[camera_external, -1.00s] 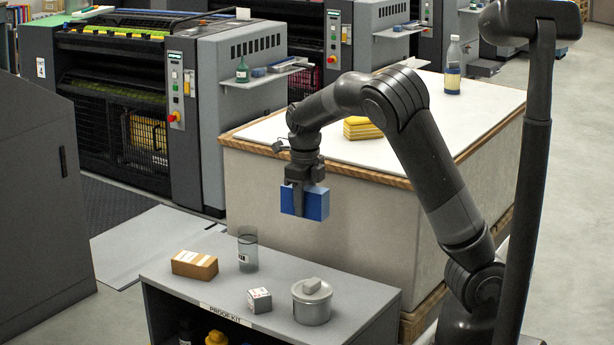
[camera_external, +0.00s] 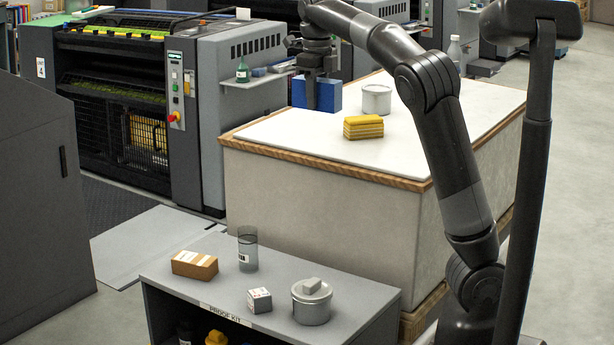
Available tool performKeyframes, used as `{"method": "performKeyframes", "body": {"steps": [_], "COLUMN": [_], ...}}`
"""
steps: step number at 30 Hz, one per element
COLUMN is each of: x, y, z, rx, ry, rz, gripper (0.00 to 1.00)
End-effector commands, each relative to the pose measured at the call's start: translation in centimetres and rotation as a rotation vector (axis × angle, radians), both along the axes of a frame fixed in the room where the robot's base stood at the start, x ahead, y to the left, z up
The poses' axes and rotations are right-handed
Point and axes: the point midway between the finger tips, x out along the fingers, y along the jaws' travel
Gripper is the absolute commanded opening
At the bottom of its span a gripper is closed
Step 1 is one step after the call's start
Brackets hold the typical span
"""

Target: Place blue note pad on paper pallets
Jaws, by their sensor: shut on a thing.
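The blue note pad (camera_external: 327,96) is a blue block held in my gripper (camera_external: 316,92), which is shut on it. My gripper points down, and the pad hangs upright near the back left part of the large paper pallet stack (camera_external: 310,133). The stack has a white top with a brown wooden edge. I cannot tell whether the pad touches the top or is just above it. One finger hides part of the pad's front face.
The grey shelf (camera_external: 210,254) holds a brown box, a glass, a small carton and a lidded pot. Printing presses (camera_external: 120,95) stand behind.

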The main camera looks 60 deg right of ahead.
Motion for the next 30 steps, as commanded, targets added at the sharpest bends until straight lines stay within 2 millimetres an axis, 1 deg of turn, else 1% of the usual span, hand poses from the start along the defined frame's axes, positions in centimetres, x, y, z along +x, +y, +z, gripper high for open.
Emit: {"method": "performKeyframes", "body": {"steps": [1,14,23,30], "x": [-0.3,-3.2,-6.2,-9.1], "y": [-1.2,-9.7,-15.2,-19.3], "z": [0.0,-0.2,-0.2,-0.2], "rx": [0.000,0.003,0.003,0.004], "ry": [0.000,0.001,0.002,0.001], "rz": [-0.008,-0.024,-0.037,-0.045], "gripper": [0.10,0.10,0.10,0.10]}}
